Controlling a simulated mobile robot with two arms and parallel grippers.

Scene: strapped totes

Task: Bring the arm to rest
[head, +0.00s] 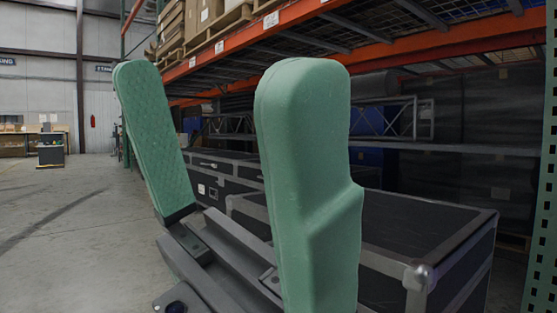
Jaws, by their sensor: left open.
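My left gripper (216,72) fills the middle of the head view, very close to the camera and pointing up. Its two green padded fingers stand wide apart with nothing between them. The left finger has a quilted inner face and leans left; the right finger is upright and shows a smooth side. Their dark grey mount shows at the bottom centre. The gripper hides part of the cases and rack behind it. My right gripper is not in view.
Black cases with metal edges (430,225) stand behind the gripper, beneath an orange-beamed rack (410,50). Cartons on pallets (205,18) sit high on it. A green perforated upright (543,220) is at the far right. Open concrete floor (60,225) lies left, with a distant dark cabinet (50,153).

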